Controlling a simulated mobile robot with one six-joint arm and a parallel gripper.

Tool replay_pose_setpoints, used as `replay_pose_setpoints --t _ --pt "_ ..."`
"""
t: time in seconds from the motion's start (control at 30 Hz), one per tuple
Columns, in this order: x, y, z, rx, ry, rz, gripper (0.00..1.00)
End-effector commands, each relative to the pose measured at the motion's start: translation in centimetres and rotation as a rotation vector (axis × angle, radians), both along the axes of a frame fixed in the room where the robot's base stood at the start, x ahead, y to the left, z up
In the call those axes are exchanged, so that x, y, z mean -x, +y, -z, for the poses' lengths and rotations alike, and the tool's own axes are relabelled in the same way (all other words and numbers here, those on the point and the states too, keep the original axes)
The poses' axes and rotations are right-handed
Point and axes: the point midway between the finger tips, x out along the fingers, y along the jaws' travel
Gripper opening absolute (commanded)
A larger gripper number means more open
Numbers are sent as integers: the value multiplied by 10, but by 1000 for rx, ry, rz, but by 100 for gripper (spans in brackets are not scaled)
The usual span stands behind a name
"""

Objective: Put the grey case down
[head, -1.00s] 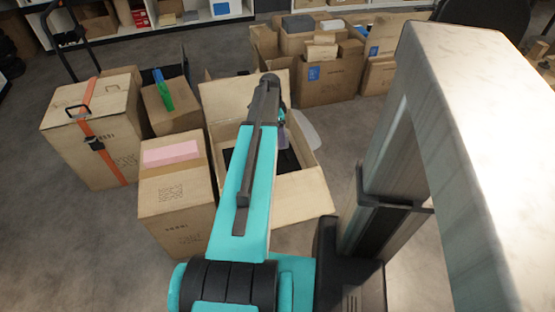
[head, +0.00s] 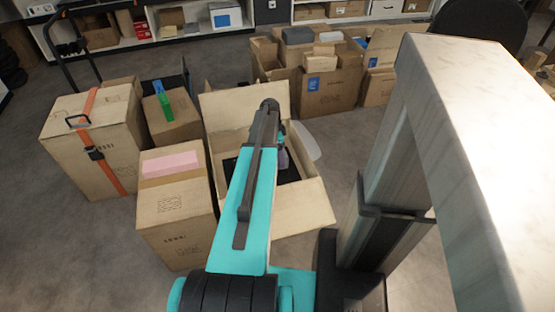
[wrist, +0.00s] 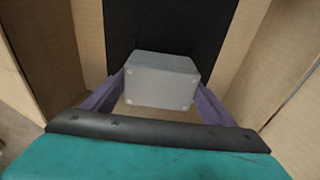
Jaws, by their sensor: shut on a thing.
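The grey case (wrist: 160,82) is a small pale grey box with lighter corner spots, seen in the wrist view. My gripper (wrist: 162,78) is shut on it, with one purple finger against each side. Case and gripper are inside the open carton (wrist: 252,50), between its cardboard walls. A flat black thing (wrist: 165,25) shows behind the case. I cannot tell whether the case touches the carton's bottom. In the head view the open carton (head: 305,205) stands at the centre, a purple finger (head: 283,158) shows beside my arm, and the case is hidden.
A carton with a pink label (head: 172,165) stands close on the left. Beyond it are a strapped carton (head: 60,150) and a carton with green tape (head: 185,122). More cartons (head: 335,92) stand behind. A pale rounded piece (head: 306,140) sits at the open carton's right. Floor (head: 345,145) is clear there.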

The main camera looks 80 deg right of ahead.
Motion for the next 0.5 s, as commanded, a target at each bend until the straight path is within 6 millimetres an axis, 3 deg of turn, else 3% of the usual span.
replay_pose_setpoints --t 0.27,0.5 --pt "0 0 3 0 0 0 53" --pt "0 0 28 -2 1 0 53"
